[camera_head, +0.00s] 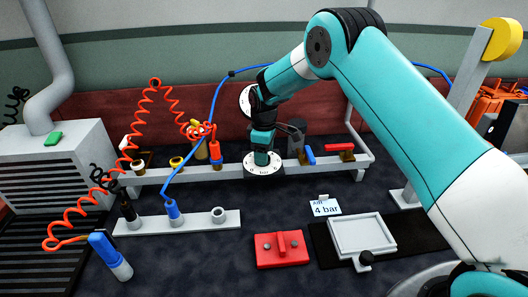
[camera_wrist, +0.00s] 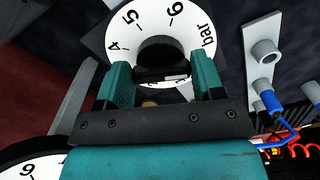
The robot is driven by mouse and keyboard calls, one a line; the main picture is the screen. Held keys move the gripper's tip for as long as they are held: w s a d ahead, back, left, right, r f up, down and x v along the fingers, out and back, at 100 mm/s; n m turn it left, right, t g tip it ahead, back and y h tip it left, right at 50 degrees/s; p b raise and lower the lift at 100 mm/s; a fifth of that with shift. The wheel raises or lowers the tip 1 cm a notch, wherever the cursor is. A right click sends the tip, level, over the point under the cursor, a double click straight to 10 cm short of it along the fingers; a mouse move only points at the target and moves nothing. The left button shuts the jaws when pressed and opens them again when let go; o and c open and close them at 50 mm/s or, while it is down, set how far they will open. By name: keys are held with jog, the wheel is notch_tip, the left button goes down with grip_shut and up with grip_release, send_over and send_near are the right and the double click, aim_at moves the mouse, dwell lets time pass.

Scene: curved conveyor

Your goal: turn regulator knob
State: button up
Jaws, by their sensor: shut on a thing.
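The regulator knob (camera_wrist: 165,48) is dark and sits at the middle of a white dial (camera_wrist: 117,32) marked 4, 5, 6 and bar. In the wrist view the teal fingers of my gripper (camera_wrist: 165,80) stand on both sides of the knob and are shut on it. In the head view my gripper (camera_head: 262,156) points down over the dial (camera_head: 264,170) and hides the knob. A card reading "4 bar" (camera_head: 325,207) stands on the table. I cannot tell which value the knob points to.
A second round gauge (camera_head: 245,101) is partly hidden behind my gripper. A white rail (camera_head: 320,167) carries valves with red and blue handles. Orange coiled and blue hoses hang at left. A red block (camera_head: 281,249) and white tray (camera_head: 362,234) lie in front.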

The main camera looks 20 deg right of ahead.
jog(key=o, duration=0.9)
notch_tip(320, 180, up, 18)
jog(key=shift+f+b, duration=0.25)
jog(key=shift+b, duration=0.5)
jog(key=s+a+r+m+y, duration=0.1)
jog(key=s+a+r, duration=0.15)
jog(key=s, duration=0.65)
jog(key=s+a+r+m+y, duration=0.1)
jog(key=s+r, duration=0.3)
jog(key=s, duration=0.5)
jog(key=s+m, duration=0.1)
jog(key=s, duration=0.6)
jog(key=s+a+f+y, duration=0.1)
jog(key=s, duration=0.6)
jog(key=s+f+m+y, duration=0.1)
jog(key=s, duration=0.6)
jog(key=shift+a+m+p, duration=0.3)
jog(key=shift+a+p, duration=0.05)
jog(key=shift+a, duration=0.05)
